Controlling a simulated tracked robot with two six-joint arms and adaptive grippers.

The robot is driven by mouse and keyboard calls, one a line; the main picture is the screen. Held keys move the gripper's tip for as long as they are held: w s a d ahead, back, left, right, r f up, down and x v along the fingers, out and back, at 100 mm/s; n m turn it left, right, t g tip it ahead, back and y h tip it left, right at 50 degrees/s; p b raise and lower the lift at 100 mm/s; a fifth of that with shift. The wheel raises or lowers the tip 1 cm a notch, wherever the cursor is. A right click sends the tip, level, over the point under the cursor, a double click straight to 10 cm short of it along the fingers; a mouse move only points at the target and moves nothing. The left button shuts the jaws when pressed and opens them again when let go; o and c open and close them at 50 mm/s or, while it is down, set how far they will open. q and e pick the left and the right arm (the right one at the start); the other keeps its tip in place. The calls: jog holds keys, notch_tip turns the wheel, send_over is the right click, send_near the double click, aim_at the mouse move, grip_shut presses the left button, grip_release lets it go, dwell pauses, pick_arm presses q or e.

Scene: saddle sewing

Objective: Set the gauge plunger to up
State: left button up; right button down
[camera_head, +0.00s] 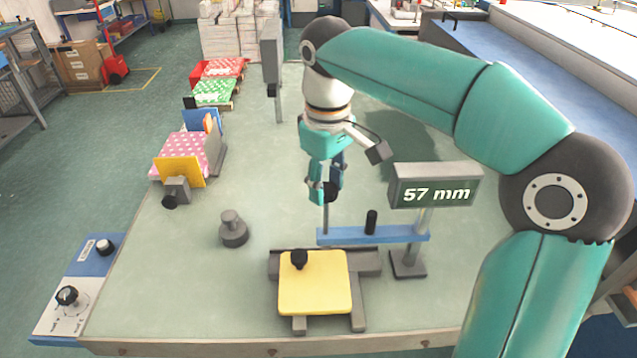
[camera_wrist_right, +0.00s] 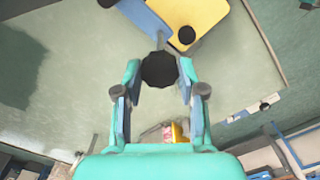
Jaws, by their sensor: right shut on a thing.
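The gauge has a display (camera_head: 436,187) reading "57 mm" and a blue bar (camera_head: 372,234) on a grey stand. Its plunger, a thin grey rod (camera_head: 325,219) with a black knob (camera_head: 330,192), rises upright at the bar's left end. My right gripper (camera_head: 328,190) points down and is shut on this knob, above the bar. In the right wrist view the black knob (camera_wrist_right: 159,69) sits between the two fingers. Below the bar, a yellow pad (camera_head: 315,285) lies on a grey fixture. The rod's lower end is hard to make out. My left gripper is not in view.
A black peg (camera_head: 371,222) stands on the bar. A grey weight (camera_head: 233,229) stands left of the fixture. Folded cloths (camera_head: 183,155) in holders line the table's left edge. A control box (camera_head: 72,293) with knobs is at the front left. My right arm covers the right side.

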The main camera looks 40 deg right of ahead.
jog(key=shift+r, duration=0.2)
jog(key=c, duration=1)
grip_release()
jog(key=shift+c, duration=0.2)
jog(key=o, duration=0.4)
jog(key=shift+s+a, duration=0.1)
jog(key=shift+s, duration=0.05)
notch_tip(320, 180, up, 7)
jog(key=shift+r, duration=0.1)
